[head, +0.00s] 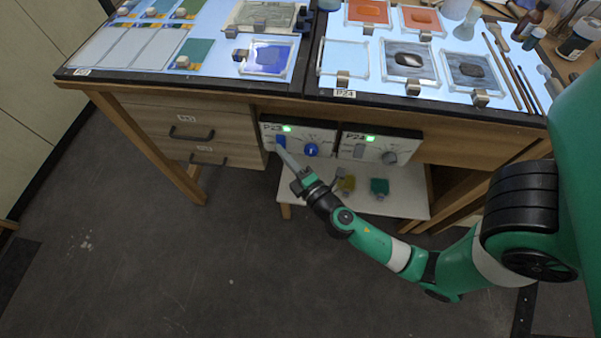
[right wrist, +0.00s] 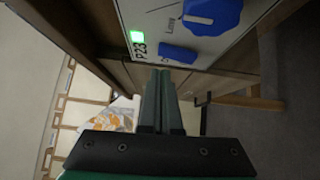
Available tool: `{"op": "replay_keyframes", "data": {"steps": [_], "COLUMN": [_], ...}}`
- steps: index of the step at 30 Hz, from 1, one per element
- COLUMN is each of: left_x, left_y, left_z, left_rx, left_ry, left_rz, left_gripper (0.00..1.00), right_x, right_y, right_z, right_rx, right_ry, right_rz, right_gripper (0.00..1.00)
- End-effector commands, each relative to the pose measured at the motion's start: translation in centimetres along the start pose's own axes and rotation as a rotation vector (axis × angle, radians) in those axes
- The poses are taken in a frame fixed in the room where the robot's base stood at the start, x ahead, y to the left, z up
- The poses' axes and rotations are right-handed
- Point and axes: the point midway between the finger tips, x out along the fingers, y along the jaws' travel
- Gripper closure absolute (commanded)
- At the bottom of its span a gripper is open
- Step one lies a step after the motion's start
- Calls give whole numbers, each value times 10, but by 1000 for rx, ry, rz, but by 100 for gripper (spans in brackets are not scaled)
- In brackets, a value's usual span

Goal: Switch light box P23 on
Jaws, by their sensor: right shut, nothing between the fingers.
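The P23 control box (head: 328,139) hangs under the worktop's front edge, with a lit green lamp (head: 287,128), a blue rocker switch (head: 281,142) and a blue knob (head: 312,150). The right wrist view shows the green lamp (right wrist: 137,36), the switch (right wrist: 178,53) and the knob (right wrist: 212,16) close up. The P23 light panel (head: 215,60) above glows pale. My right gripper (head: 280,147) is shut and empty, its tips at the lower edge of the switch; I cannot tell whether they touch. My left gripper is not in view.
The P24 box (head: 368,139), also with a green lamp, sits to the right. A low shelf (head: 404,204) below holds a yellow and a green item. Drawers (head: 190,115) stand to the left. Glass panes and brushes lie on the worktop; open floor lies in front.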

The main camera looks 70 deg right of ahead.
Motion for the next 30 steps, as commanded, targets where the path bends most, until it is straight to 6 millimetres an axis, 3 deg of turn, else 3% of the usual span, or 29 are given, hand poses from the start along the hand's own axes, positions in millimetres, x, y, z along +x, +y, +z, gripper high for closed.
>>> {"op": "replay_keyframes", "data": {"steps": [2, 12, 19, 30], "left_x": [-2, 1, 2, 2], "left_y": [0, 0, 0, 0], "left_z": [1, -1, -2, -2], "left_rx": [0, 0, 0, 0], "left_ry": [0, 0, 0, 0], "left_rz": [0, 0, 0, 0], "left_gripper": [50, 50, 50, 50], "right_x": [-10, -88, -106, -107], "right_y": [2, 15, 18, 17], "right_z": [-10, -8, -6, -6], "right_rx": [1, -2, 1, 0], "right_ry": [5, 8, 1, -2], "right_rz": [-1, -3, -1, -1], "right_gripper": [100, 100, 100, 100]}}
